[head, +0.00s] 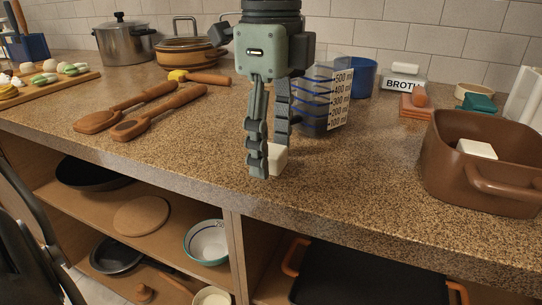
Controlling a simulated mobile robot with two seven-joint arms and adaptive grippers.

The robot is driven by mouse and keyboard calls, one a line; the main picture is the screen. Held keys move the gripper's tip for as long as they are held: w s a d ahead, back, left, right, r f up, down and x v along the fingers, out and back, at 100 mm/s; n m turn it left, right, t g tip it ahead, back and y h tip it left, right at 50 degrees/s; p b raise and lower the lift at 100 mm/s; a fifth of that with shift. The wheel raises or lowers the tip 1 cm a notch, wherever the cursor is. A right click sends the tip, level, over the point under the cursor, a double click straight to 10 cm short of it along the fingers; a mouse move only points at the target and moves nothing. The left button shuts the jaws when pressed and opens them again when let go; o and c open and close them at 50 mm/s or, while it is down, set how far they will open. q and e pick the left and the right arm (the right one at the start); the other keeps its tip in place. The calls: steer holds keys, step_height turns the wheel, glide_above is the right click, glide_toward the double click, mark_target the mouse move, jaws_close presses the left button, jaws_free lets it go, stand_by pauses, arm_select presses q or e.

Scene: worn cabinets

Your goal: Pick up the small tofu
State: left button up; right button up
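My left gripper (270,162) comes down from the top of the head view and points straight down at the counter. A small white tofu block (279,160) is at its fingertips, low on the counter. One finger is nearer and covers the block's left part; the other is farther back and to the right. The fingers are apart with the block between them, but whether they press on it cannot be told. A second white block (477,149) lies in a brown pot (480,190) at the right. My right gripper is not in view.
A clear measuring cup (318,105) stands close behind and right of the gripper. Wooden utensils (158,111) lie to the left. A broth carton (403,78) and a blue cup (362,77) stand farther back. The counter's front edge is close in front; the counter between gripper and pot is clear.

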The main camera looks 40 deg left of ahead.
arm_select(q)
steer(key=c, duration=1.1)
steer(key=shift+o, duration=0.2)
steer(key=shift+r, duration=0.15)
